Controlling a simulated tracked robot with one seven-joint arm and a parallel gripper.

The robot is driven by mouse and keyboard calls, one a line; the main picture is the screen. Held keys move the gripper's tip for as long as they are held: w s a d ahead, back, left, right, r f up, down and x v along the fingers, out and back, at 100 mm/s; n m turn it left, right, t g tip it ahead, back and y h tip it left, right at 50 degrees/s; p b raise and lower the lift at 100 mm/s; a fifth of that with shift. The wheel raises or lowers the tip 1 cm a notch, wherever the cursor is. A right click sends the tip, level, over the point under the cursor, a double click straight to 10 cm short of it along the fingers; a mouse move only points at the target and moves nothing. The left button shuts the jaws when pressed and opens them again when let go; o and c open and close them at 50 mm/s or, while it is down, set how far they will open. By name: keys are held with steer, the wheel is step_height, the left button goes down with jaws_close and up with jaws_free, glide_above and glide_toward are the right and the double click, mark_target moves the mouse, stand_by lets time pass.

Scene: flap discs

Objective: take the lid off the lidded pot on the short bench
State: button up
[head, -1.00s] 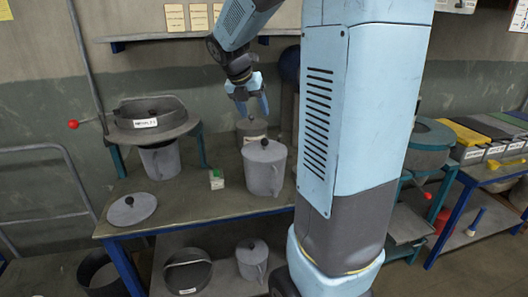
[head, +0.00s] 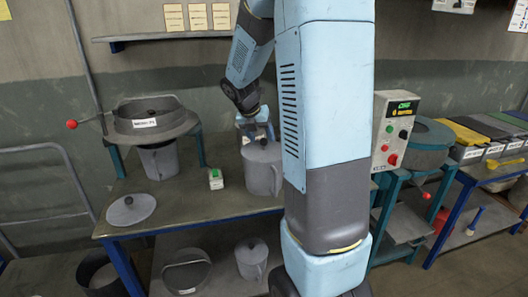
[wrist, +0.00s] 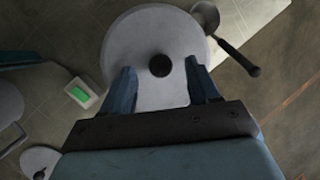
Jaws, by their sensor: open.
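The lidded pot (head: 262,175) is grey and stands upright on the short bench (head: 190,208), with its lid (head: 258,153) on top. In the wrist view the round grey lid (wrist: 150,30) lies below my gripper, with a dark knob (wrist: 160,66) at its middle. My gripper (head: 262,136) is just above the lid. In the wrist view the fingers (wrist: 160,68) are open, one on each side of the knob with gaps to it. The height of the fingertips against the knob is hard to tell.
A loose grey lid (head: 131,209) and a small green-topped box (head: 216,179) lie on the bench left of the pot. A drum-like sieve machine (head: 150,118) stands at the left. Another lidded pot (head: 251,259) is on the lower shelf. A control box (head: 393,130) is at right.

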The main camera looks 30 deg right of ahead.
steer(key=shift+x, duration=1.15)
steer(key=shift+c, duration=0.2)
jaws_close()
